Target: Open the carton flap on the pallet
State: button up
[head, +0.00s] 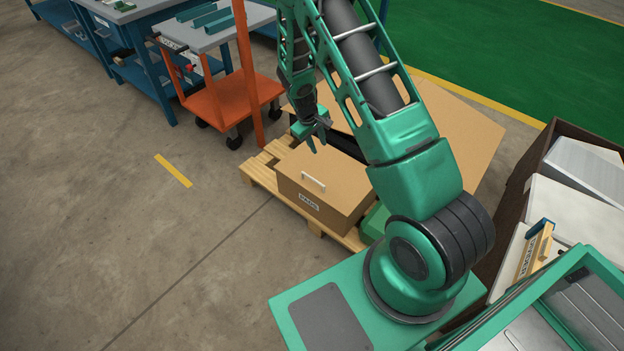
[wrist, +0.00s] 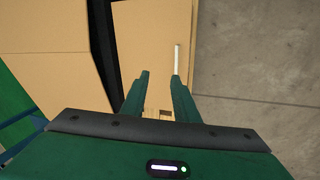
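The brown carton (head: 345,192) sits on the wooden pallet (head: 262,172), with a printed label on its near side. Its top flap (head: 335,172) looks flat, with a white bar handle (head: 313,182) near the front edge. In the wrist view the handle (wrist: 178,58) shows just beyond the right fingertip, at the cardboard's edge. A dark strip (wrist: 104,50) runs along the cardboard's other side; I cannot tell whether it is a gap. My gripper (head: 318,135) is above the carton's far part, fingers apart and empty. The wrist view shows both fingers (wrist: 160,78) over the cardboard.
A large brown board (head: 470,135) lies behind my arm. An orange cart (head: 240,97) stands beyond the pallet, near a blue workbench (head: 145,75). A dark-sided bin (head: 520,180) with white panels is at the right. The floor left of the pallet is clear.

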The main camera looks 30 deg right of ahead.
jog(key=n, duration=0.2)
send_near(314, 180)
jog(key=shift+t, duration=0.3)
jog(key=x, duration=0.7)
jog(key=shift+s+d+f, duration=0.1)
jog(key=shift+s+f, duration=0.05)
jog(key=shift+s, duration=0.1)
jog(key=shift+c, duration=0.7)
grip_shut()
